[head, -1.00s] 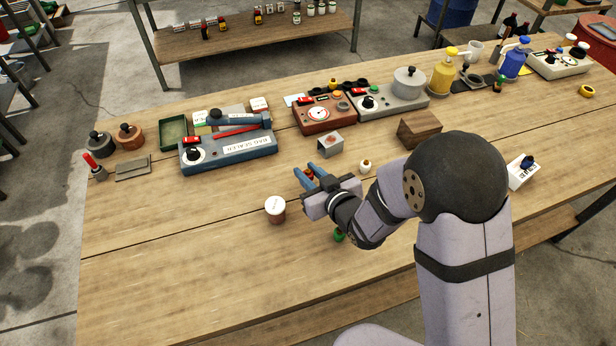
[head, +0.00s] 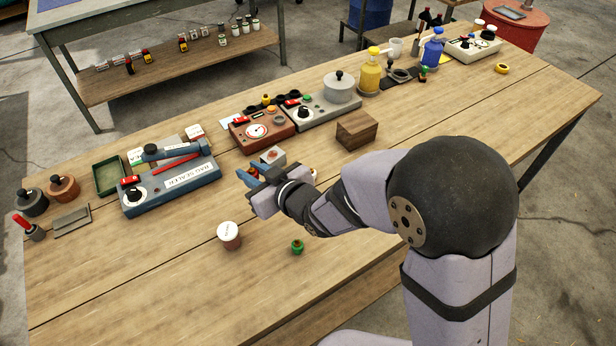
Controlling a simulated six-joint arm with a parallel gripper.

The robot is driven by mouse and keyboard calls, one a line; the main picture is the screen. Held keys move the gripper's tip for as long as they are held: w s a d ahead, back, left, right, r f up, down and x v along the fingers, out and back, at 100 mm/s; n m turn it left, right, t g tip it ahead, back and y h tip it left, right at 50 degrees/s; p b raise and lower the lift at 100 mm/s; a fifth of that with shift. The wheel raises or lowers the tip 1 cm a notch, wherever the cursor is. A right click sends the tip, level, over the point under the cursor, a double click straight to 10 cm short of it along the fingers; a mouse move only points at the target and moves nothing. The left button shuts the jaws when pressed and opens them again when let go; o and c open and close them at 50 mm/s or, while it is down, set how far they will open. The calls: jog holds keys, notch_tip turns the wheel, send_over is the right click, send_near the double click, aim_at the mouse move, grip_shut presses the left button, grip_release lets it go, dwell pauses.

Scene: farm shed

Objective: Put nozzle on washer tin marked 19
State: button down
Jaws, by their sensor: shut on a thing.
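A small green piece (head: 298,247) stands right of the tin.
A blue bag sealer (head: 175,187) lies to the left, a red-brown gauge box (head: 260,130) behind, and a wooden block (head: 357,130) to the right. The bench front around the tin is mostly clear.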

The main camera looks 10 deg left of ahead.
jog(key=w+d+r+m+t+h+p, duration=0.1)
jog(key=w+d+r+m+h, duration=0.3)
jog(key=d, duration=0.7)
jog(key=w+d+r+t+y+p, duration=0.1)
jog(key=w+d+t+p, duration=0.1)
jog(key=w+d, duration=0.6)
jog(key=w+d+r+m+t+h+p, duration=0.1)
jog(key=w+d+r+h, duration=0.15)
jog(key=d, duration=1.05)
jog(key=s+a+n+g+y, duration=0.5)
jog(key=s+a+n+y, duration=0.1)
jog(key=s+a, duration=0.35)
jog(key=shift+w+f, duration=0.15)
jog(key=shift+f, duration=2.45)
jog(key=shift+w+f, duration=0.1)
jog(key=shift+f, duration=2.45)
jog(key=shift+f, duration=0.15)
jog(key=c, duration=1.5)
grip_release()
jog(key=shift+c, duration=0.2)
